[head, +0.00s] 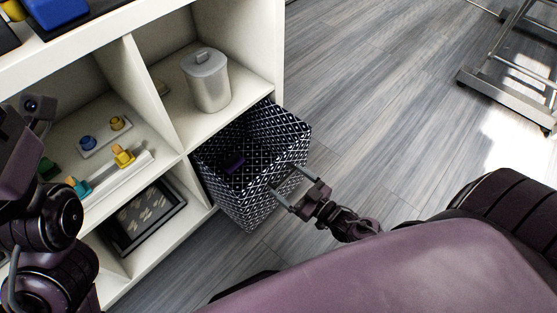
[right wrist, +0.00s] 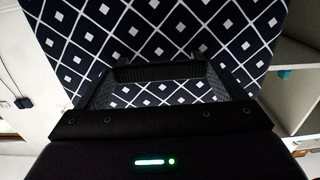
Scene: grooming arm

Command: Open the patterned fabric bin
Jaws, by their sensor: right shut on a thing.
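The patterned fabric bin (head: 250,190), dark navy with a white diamond pattern, sticks out of a lower shelf compartment. My right gripper (head: 285,190) is at the bin's outward-facing side, near the rim, and is shut on the bin. In the right wrist view the bin's patterned face (right wrist: 150,35) fills the upper middle, with the gripper's fingers (right wrist: 158,73) against it. The exact grip is hard to make out. My left arm shows at the left edge of the head view, but its fingertips do not show.
The white shelf unit (head: 278,50) holds a grey lidded canister (head: 207,80) above the bin, small coloured pieces on the left, and a dark tray (head: 146,215) lower down. The wood floor (head: 370,90) right of the bin is clear. A metal rack (head: 510,85) stands far right.

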